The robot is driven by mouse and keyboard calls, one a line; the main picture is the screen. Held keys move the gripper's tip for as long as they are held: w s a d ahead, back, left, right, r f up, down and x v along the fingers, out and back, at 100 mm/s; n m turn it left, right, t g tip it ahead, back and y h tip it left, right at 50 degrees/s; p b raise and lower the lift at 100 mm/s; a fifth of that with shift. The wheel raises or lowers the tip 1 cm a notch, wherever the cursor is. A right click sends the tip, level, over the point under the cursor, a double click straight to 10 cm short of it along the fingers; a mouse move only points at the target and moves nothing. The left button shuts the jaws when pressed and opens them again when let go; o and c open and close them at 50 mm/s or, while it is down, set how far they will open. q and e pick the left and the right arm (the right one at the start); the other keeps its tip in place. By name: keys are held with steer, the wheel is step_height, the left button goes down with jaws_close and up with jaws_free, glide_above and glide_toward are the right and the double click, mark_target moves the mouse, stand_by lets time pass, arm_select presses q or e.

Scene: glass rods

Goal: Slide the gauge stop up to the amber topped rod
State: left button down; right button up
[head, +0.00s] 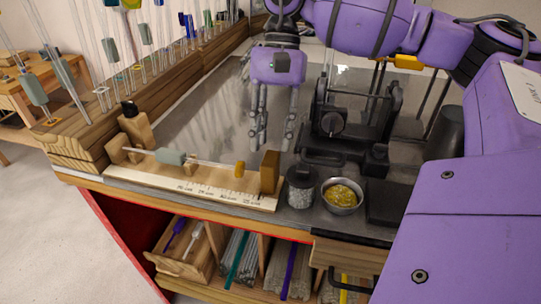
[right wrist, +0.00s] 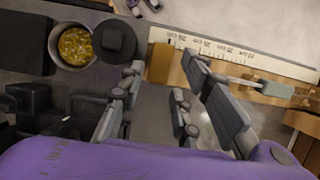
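The wooden gauge (head: 222,192) with a printed scale lies along the front of the bench. A thin glass rod with a grey-green sleeve (head: 170,157) and an amber top (head: 239,169) lies on it, amber end to the right. The gauge stop (head: 270,171), a brown wooden block, stands upright at the right end, with a gap between it and the amber top. My right gripper (head: 274,140) is open and empty, above the bench behind the stop. In the right wrist view the stop (right wrist: 160,63) shows beyond the open fingers (right wrist: 162,100). My left gripper is not in view.
A dark jar (head: 300,187) and a metal bowl of yellow pieces (head: 342,196) stand just right of the stop. A black clamp-like device (head: 335,122) stands right of my gripper. A wooden rack of upright rods (head: 170,85) lines the left. The grey bench between is clear.

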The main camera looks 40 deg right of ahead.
mark_target(271, 157)
steer(key=x, duration=0.5)
steer(key=shift+s+a+f+p, duration=0.1)
steer(key=shift+a+f+p, duration=0.05)
steer(key=shift+f+p, duration=0.2)
jaws_close()
